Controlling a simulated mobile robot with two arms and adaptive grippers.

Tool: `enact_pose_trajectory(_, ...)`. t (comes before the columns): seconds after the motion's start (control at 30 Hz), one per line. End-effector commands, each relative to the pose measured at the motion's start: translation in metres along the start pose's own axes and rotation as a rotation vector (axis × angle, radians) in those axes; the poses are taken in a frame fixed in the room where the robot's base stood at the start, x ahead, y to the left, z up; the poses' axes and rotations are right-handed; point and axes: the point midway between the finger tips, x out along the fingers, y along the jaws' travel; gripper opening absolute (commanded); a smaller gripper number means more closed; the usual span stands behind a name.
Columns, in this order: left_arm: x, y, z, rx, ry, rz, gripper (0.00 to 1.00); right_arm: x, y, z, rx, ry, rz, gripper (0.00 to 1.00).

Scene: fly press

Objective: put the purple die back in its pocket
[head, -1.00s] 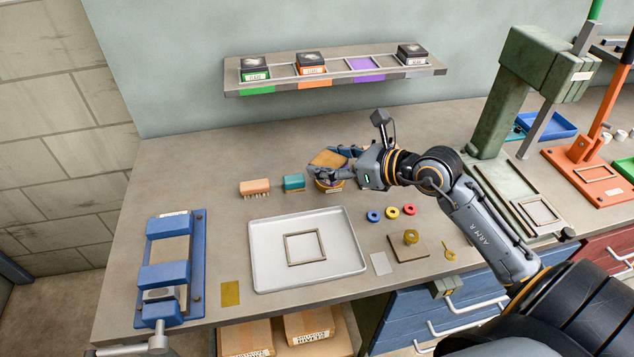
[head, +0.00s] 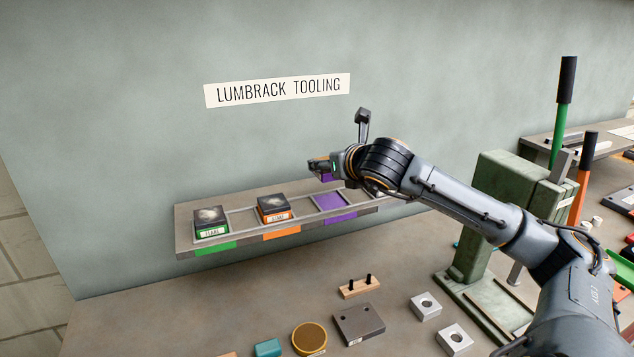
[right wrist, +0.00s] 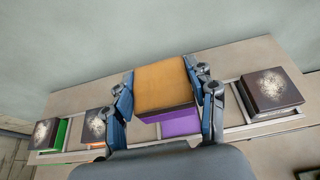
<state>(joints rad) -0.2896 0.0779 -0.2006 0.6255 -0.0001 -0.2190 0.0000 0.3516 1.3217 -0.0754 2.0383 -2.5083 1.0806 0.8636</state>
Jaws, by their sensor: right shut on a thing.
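The purple die, with an orange-brown face and dark brown side, shows in the right wrist view (right wrist: 165,85) between my right gripper's fingers (right wrist: 168,95). In the head view, a bit of its purple side (head: 327,178) shows under my right gripper (head: 320,167). That gripper is shut on the die and holds it above the shelf, near the empty purple-floored pocket (head: 330,202). The pocket is the third from the left, with a purple tag on the shelf's front edge. The die appears apart from the pocket. My left gripper is not in view.
On the shelf (head: 190,240), the green-tagged die (head: 211,221) and orange-tagged die (head: 273,208) sit left of the empty pocket. Another dark die (right wrist: 272,90) sits to its right. The wall is close behind. The green press (head: 510,190) stands at right.

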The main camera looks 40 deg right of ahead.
Motion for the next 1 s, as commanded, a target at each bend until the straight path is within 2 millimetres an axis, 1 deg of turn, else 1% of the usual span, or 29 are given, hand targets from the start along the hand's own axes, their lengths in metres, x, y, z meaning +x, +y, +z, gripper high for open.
enact_pose_trajectory(0.03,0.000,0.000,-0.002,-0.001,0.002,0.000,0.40,-0.002,-0.002,0.006,0.002,-0.008,-0.007,0.00)
enact_pose_trajectory(0.17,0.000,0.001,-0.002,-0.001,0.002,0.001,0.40,-0.002,-0.004,0.006,0.006,-0.006,-0.014,0.00)
enact_pose_trajectory(0.27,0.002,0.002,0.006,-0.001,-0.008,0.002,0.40,0.000,-0.004,0.003,0.007,-0.005,-0.015,0.00)
enact_pose_trajectory(0.4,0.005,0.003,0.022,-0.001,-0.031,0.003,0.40,0.003,-0.004,-0.004,0.006,-0.005,-0.015,0.00)
enact_pose_trajectory(0.5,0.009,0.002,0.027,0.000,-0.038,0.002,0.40,0.006,-0.004,-0.012,0.005,-0.004,-0.014,0.00)
enact_pose_trajectory(0.67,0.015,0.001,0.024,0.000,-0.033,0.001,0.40,0.011,-0.004,-0.025,0.004,-0.004,-0.015,0.00)
enact_pose_trajectory(0.83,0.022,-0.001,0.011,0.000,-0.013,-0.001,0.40,0.017,-0.004,-0.040,0.005,-0.004,-0.013,0.00)
enact_pose_trajectory(0.9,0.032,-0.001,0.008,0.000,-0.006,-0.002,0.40,0.019,-0.004,-0.045,0.007,-0.007,-0.013,0.00)
enact_pose_trajectory(1.0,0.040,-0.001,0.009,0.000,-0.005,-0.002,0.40,0.022,-0.004,-0.050,0.007,-0.008,-0.013,0.00)
